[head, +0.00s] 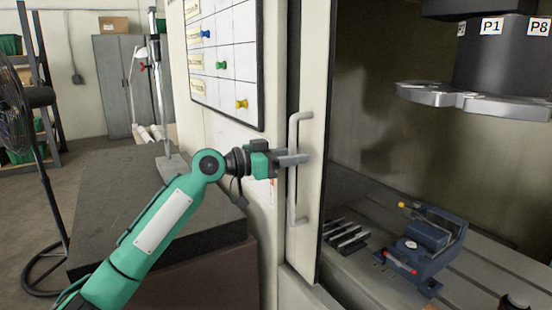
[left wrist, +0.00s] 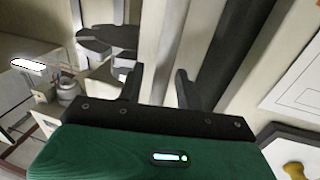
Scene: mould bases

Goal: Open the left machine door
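The left machine door (head: 312,90) is a pale upright panel at the middle of the head view. A light vertical bar handle (head: 292,205) is fixed to it. My left gripper (head: 292,158) is at the handle's mid-height, and its fingers cover part of the bar. In the left wrist view the two fingers (left wrist: 157,90) stand apart with a pale upright strip between them. I cannot tell whether that strip is the handle or whether the fingers touch it. The machine interior shows to the right of the door. My right gripper is out of view.
Inside the machine are a blue vise (head: 425,240) and a dark tool head (head: 500,60). A whiteboard (head: 225,50) with coloured pins hangs left of the door. A dark table (head: 130,180) lies beneath my left arm, and a fan (head: 30,100) stands at far left.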

